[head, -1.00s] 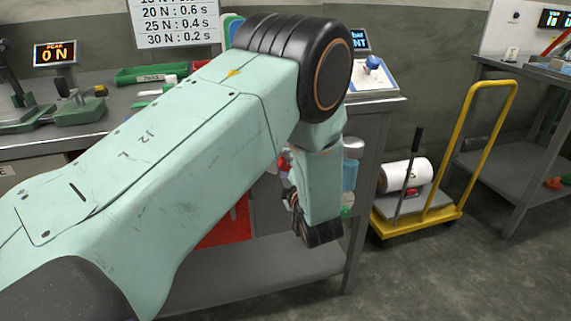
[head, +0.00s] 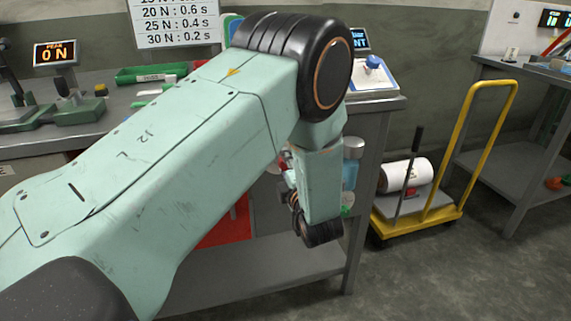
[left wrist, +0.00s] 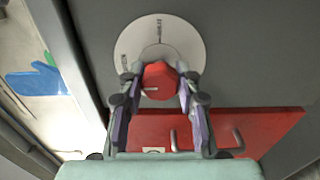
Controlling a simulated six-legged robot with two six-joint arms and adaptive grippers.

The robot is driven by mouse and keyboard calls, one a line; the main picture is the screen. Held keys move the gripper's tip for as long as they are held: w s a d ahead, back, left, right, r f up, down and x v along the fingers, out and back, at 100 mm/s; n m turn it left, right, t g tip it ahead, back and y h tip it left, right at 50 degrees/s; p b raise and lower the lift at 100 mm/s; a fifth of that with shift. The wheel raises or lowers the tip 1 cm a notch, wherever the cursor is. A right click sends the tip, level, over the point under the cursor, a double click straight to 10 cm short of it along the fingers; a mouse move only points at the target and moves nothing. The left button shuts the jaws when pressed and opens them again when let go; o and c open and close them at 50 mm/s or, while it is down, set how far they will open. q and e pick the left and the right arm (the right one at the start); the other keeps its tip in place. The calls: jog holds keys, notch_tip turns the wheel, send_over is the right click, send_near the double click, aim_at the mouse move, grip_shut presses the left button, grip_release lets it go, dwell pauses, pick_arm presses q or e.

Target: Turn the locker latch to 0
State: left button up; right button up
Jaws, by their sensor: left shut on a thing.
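In the left wrist view the latch is a red faceted knob (left wrist: 160,80) in front of a round white dial plate (left wrist: 185,40) on a grey panel. A short pale line on the knob points left in the picture. Small dark lettering stands on the dial's left and upper parts, too small to read surely. My left gripper (left wrist: 158,92) is shut on the knob, one finger on each side. In the head view my left arm hides the latch, and only part of the gripper (head: 291,190) shows below the wrist. My right gripper is not in view.
A red panel (left wrist: 255,125) with metal hooks is below the dial. A blue glove shape (left wrist: 35,82) lies at the left. In the head view a grey workbench (head: 375,103) carries displays and a green tray (head: 150,73). A yellow trolley (head: 452,212) stands right, with open floor before it.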

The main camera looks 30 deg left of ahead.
pick_arm(q)
jog(key=o, duration=1.2)
jog(key=shift+v, duration=3.75)
